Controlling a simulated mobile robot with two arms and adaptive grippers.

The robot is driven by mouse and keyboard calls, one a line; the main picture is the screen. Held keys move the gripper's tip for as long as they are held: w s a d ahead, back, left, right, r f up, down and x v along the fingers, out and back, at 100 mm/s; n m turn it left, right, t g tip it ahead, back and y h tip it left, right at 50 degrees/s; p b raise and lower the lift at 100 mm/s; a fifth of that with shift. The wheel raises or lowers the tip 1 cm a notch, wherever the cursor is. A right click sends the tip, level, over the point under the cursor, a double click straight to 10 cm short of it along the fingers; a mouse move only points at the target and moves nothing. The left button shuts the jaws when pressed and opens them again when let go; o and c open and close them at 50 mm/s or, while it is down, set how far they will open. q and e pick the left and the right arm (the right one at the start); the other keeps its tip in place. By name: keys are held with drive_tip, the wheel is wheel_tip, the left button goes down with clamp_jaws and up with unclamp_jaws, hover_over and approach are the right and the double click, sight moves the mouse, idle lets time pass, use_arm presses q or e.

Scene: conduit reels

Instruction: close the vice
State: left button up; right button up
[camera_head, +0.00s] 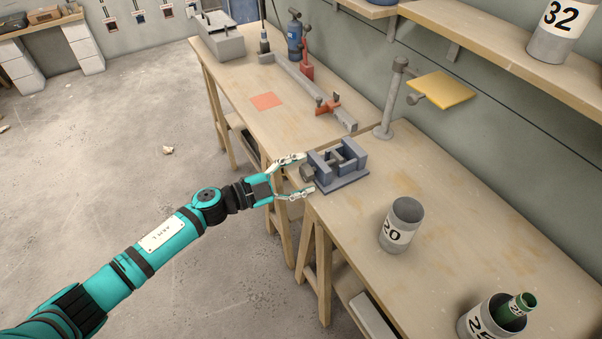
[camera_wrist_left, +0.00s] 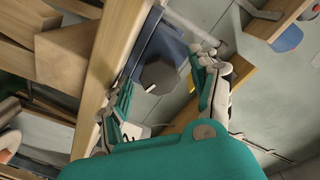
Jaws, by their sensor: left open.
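The blue-grey vice (camera_head: 347,180) sits on its base plate at the left edge of the near bench. Its jaws stand apart, with a gap between them. A dark grey knob (camera_head: 307,172) sticks out of the vice's left side, toward my left gripper (camera_head: 306,175). That gripper is open, its fingertips on either side of the knob. In the left wrist view the many-sided knob (camera_wrist_left: 160,77) lies between the open fingers (camera_wrist_left: 165,72), in front of the blue vice body (camera_wrist_left: 150,42). I cannot tell if a finger touches it. My right gripper is not in view.
A grey pot marked 20 (camera_head: 402,226) and a pot holding a green bottle (camera_head: 490,318) stand on the near bench. A post with a yellow plate (camera_head: 441,90) stands behind the vice. A rail with red parts (camera_head: 327,107) lies on the far bench. Floor at left is mostly clear.

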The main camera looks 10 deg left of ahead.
use_arm(q)
drive_tip(key=v, duration=1.1)
drive_tip(key=shift+s+a, duration=0.15)
drive_tip(key=shift+a, duration=0.15)
drive_tip(key=shift+c, duration=0.2)
